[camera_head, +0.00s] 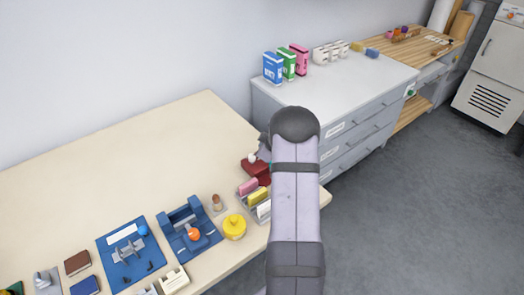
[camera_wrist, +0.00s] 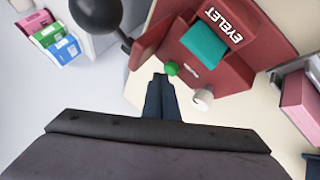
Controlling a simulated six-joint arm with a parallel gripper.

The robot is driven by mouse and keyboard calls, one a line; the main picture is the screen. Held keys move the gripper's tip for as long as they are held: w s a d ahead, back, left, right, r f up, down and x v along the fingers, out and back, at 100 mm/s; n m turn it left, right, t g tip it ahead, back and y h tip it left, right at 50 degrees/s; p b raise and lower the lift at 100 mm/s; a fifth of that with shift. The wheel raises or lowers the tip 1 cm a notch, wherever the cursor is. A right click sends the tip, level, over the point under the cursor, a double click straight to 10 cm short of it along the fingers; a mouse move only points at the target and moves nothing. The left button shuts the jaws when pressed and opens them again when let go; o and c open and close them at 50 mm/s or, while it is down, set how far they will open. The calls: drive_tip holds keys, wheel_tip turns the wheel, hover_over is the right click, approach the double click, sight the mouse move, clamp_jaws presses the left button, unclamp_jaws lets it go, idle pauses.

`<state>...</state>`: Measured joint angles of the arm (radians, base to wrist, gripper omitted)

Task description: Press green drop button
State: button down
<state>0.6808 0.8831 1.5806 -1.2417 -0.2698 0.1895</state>
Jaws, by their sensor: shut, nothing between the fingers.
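The green button (camera_wrist: 171,68) is a small round knob at the lower front edge of a dark red machine (camera_wrist: 240,62) marked EYELET, in the wrist view. The machine has a teal panel (camera_wrist: 204,45) and a black ball on a lever (camera_wrist: 97,12). My gripper (camera_wrist: 160,77) is shut and empty, its dark fingertips just left of and below the green button in the picture. I cannot tell whether they touch it. In the head view the red machine (camera_head: 256,172) shows beside my arm, which hides my gripper and the button.
A white knob (camera_wrist: 203,99) stands right of my fingers. Pink and yellow blocks in a rack (camera_head: 252,198) stand in front of the machine. Blue, green and pink boxes (camera_head: 287,63) stand on the grey drawer cabinet (camera_head: 345,85). The cream table (camera_head: 110,150) is clear at its back.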

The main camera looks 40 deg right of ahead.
drive_tip(key=shift+f+b, duration=0.4)
drive_tip(key=shift+f, duration=0.15)
idle(0.8)
drive_tip(key=shift+r, duration=0.15)
drive_tip(key=shift+r+p, duration=0.85)
drive_tip(key=shift+p, duration=0.25)
wheel_tip(320, 180, up, 5)
drive_tip(key=p, duration=0.5)
idle(0.7)
